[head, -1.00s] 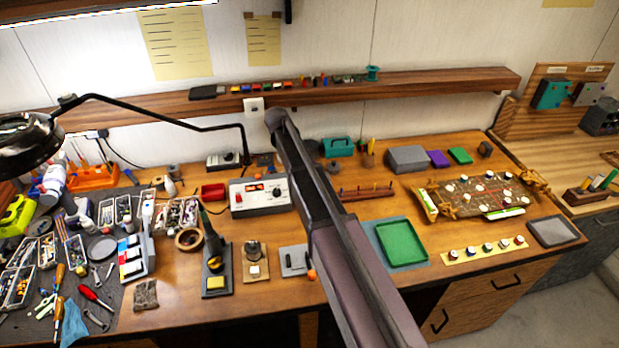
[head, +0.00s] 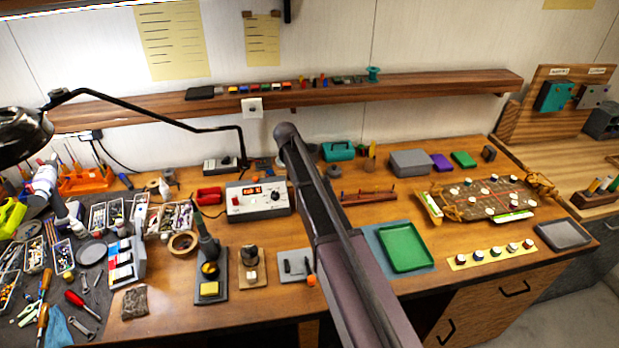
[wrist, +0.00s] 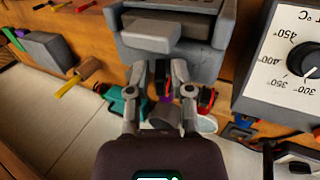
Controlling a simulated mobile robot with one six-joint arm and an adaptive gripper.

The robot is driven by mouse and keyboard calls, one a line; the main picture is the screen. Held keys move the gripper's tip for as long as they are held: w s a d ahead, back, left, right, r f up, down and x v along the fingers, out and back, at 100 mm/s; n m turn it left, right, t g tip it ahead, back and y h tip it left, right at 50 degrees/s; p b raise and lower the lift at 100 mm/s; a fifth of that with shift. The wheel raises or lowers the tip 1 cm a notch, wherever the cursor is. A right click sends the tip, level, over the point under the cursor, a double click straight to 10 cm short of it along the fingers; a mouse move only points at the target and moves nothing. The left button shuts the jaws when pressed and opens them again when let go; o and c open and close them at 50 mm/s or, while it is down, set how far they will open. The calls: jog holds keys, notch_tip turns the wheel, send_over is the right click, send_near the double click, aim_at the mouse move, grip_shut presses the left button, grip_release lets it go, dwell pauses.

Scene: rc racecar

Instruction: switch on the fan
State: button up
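No thing in the head view is clearly recognisable as a fan. In the wrist view a grey boxy device (wrist: 205,62) with a paler block (wrist: 150,36) on its near face stands in front of my gripper (wrist: 159,70); I cannot tell for certain whether it is the fan. My arm hides that part of the bench in the head view. My gripper's two fingers look apart, with nothing clearly held between them. It points at the device's lower edge, and contact cannot be judged. My gripper is not visible in the head view.
The soldering station (head: 257,198) with its dial (wrist: 304,59) stands close beside the device. A teal toolbox (head: 338,151) is behind, and a pen rack (head: 367,196) and green tray (head: 404,247) are right of my arm. A shelf (head: 420,86) runs above. The left bench is crowded.

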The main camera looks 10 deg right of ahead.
grip_shut()
jog(key=shift+d, duration=0.1)
dwell(0.4)
jog(key=shift+s+d+r+y+p, duration=0.1)
jog(key=shift+d+r+y+p, duration=0.1)
jog(key=shift+y+p, duration=0.6)
jog(key=y, duration=0.2)
jog(key=shift+d+y, duration=0.3)
jog(key=shift+d, duration=0.05)
jog(key=y, duration=0.2)
jog(key=d+y+b, duration=0.1)
jog(key=shift+d+f+y, duration=0.1)
jog(key=shift+f+y, duration=0.2)
jog(key=shift+y, duration=0.1)
jog(key=shift+d+y+b, duration=0.15)
jog(key=shift+y+b, duration=0.25)
jog(key=shift+y, duration=0.4)
